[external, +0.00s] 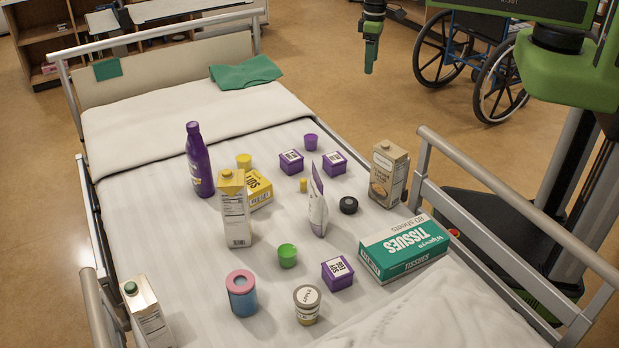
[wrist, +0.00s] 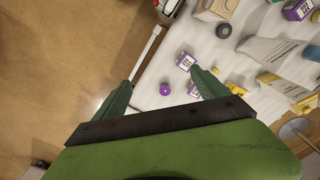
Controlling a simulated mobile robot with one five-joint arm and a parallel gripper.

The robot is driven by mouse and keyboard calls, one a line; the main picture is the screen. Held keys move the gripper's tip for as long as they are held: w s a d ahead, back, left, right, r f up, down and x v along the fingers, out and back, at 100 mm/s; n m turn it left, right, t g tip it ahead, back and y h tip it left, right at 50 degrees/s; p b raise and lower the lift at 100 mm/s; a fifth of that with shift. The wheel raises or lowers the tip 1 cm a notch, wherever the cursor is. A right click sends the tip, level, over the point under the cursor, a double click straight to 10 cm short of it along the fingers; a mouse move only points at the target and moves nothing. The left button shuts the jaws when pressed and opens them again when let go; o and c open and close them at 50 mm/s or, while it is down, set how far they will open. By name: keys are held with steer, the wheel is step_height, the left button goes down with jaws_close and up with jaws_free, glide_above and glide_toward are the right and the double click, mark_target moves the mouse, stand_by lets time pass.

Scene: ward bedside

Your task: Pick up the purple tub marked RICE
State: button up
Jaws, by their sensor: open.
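Three purple tubs with white labels stand on the bed. Two are towards the pillow end, a left one (external: 291,163) and a right one (external: 334,164); the third tub (external: 337,273) is nearer the camera, beside the tissue box. Their print is too small for me to tell surely which says RICE. In the wrist view the right far tub (wrist: 185,61) shows by a fingertip, the left far tub (wrist: 193,90) is partly hidden by that finger, and the near tub (wrist: 297,10) is at the top right. My gripper (external: 369,70) is open and empty, high beyond the bed's right side; it also shows in the wrist view (wrist: 161,80).
A purple cup (external: 311,142) stands close to the far tubs. A carton (external: 388,174), a black roll (external: 348,205), a tissue box (external: 404,249), an upright pouch (external: 318,203) and a purple bottle (external: 199,160) stand around. A bed rail (external: 510,205) borders the right side.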

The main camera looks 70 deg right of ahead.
steer(key=n+b, duration=1.6)
steer(key=n, duration=1.1)
glide_above(334, 157)
step_height(334, 157, down, 16)
step_height(334, 157, down, 17)
steer(key=b, duration=1.7)
steer(key=shift+f, duration=0.15)
steer(key=shift+r, duration=0.2)
steer(key=shift+c, duration=0.4)
